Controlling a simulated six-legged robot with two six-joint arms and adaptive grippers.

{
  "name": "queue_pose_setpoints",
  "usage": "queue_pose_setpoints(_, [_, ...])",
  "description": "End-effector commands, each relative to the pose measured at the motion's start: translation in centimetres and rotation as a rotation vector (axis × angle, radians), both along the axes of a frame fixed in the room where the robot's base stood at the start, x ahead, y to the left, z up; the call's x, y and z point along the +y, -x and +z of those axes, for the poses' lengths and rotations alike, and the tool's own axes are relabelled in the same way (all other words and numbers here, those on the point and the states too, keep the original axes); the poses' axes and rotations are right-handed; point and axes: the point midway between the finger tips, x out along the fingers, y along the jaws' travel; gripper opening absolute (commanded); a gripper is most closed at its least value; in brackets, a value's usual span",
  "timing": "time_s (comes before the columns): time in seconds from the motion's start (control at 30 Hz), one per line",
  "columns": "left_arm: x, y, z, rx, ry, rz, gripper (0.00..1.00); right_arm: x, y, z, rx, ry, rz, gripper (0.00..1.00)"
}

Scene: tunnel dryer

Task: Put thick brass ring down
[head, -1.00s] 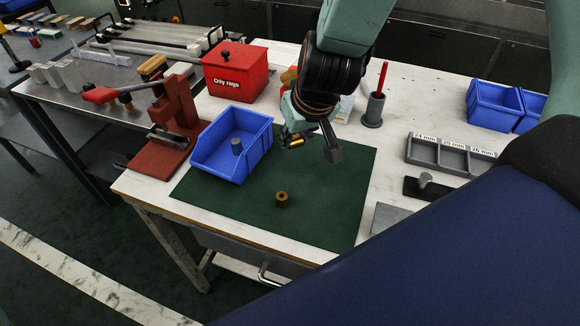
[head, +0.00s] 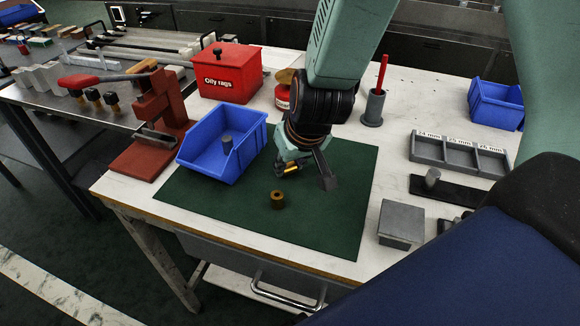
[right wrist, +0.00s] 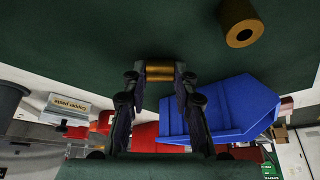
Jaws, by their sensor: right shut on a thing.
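My right gripper (head: 304,175) is shut on a brass ring (head: 291,168), low over the green mat (head: 225,205). In the right wrist view the held ring (right wrist: 160,71) lies sideways between the two fingertips (right wrist: 160,75), so its hole is hidden. I cannot tell whether it touches the mat. A second, darker brass ring (head: 278,200) stands upright on the mat in front of the gripper, apart from it. Its hole shows in the right wrist view (right wrist: 240,25). My left gripper is not in view.
A blue bin (head: 207,168) holding a grey cylinder (head: 227,144) stands left of the gripper, beside a red press (head: 160,110). A grey size tray (head: 459,153) and grey block (head: 401,224) lie right of the mat. The mat's front right is clear.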

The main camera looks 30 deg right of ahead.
Motion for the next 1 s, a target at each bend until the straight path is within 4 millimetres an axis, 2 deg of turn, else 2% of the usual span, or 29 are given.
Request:
queue_pose_setpoints(0.3, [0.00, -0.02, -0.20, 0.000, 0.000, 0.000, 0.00, 0.00, -0.04, -0.25, -0.001, 0.000, -0.001, 0.00])
queue_pose_setpoints(0.33, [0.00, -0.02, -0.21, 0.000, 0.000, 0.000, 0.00, 0.00, -0.02, -0.28, -0.001, 0.000, -0.001, 0.28])
queue_pose_setpoints(0.6, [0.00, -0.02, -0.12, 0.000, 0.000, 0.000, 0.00, 0.00, -0.02, -0.18, -0.001, 0.000, -0.001, 0.50])
queue_pose_setpoints(0.87, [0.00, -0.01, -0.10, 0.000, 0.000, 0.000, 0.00, 0.00, -0.01, -0.15, -0.001, 0.000, -0.001, 0.50])
queue_pose_setpoints(1.0, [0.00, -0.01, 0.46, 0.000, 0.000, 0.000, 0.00, 0.00, 0.04, 0.57, -0.001, 0.000, 0.000, 0.50])
